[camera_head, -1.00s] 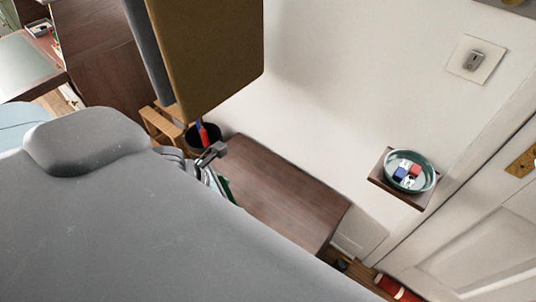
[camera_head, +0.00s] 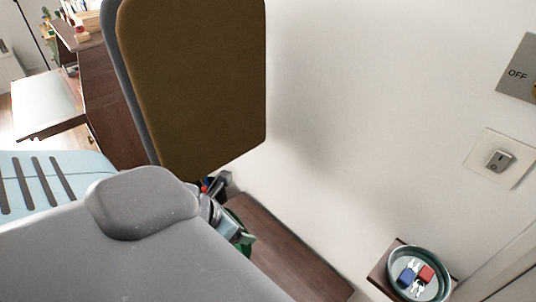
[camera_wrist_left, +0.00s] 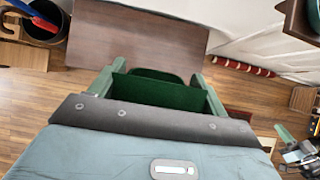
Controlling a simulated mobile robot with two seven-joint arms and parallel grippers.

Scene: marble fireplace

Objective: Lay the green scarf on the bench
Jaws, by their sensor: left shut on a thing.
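The green scarf (camera_wrist_left: 158,92) is in the left wrist view, hanging between the fingers of my left gripper (camera_wrist_left: 155,82). In the head view a bit of the scarf (camera_head: 246,244) shows beside the left gripper (camera_head: 230,226), mostly hidden by my grey arm. The left gripper is shut on the scarf. The bench is a flat brown wooden top (camera_head: 290,256), partly hidden by my arm. In the left wrist view the bench (camera_wrist_left: 135,35) lies just beyond the scarf, its top bare. Whether the scarf touches the bench is unclear. My right gripper is not in view.
A small wall shelf (camera_head: 381,272) with a round dish (camera_head: 393,262) stands right of the bench. A dark bin (camera_wrist_left: 58,12) stands left of it. A red roll (camera_wrist_left: 240,66) lies on the floor to its right. A large brown panel (camera_head: 195,80) fills the upper head view.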

